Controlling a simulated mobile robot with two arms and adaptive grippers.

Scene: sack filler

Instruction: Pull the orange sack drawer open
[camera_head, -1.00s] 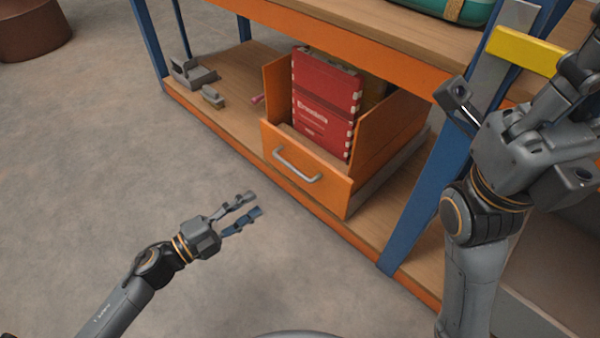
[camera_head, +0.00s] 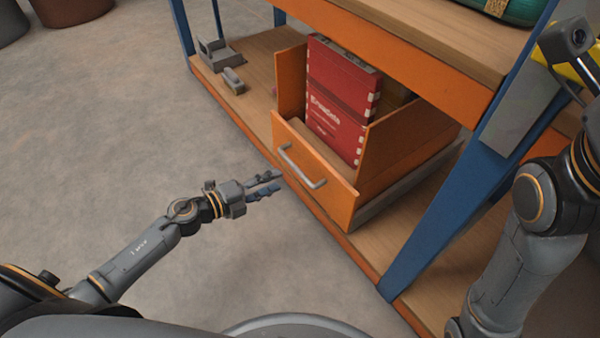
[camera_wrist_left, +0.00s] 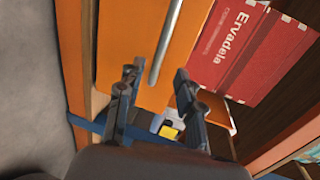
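The orange sack drawer (camera_head: 330,192) sits on the lower wooden shelf, its front close to the shelf's front edge. It has a grey bar handle (camera_head: 301,167), and a red printed sack (camera_head: 339,105) stands inside it. My left gripper (camera_head: 279,183) is open and empty, just in front of the handle at its left end. In the left wrist view, the handle (camera_wrist_left: 165,45) lies ahead, in line with the gap between the two open fingers (camera_wrist_left: 157,82). I cannot tell that either finger touches it. My right arm is at the right edge; its gripper's state is unclear.
A blue post (camera_head: 440,205) stands right of the drawer. An orange-edged upper shelf (camera_head: 410,40) runs above it. Grey parts (camera_head: 217,53) lie at the shelf's left end. A brown round bin (camera_head: 72,10) is far left. The floor before the drawer is clear.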

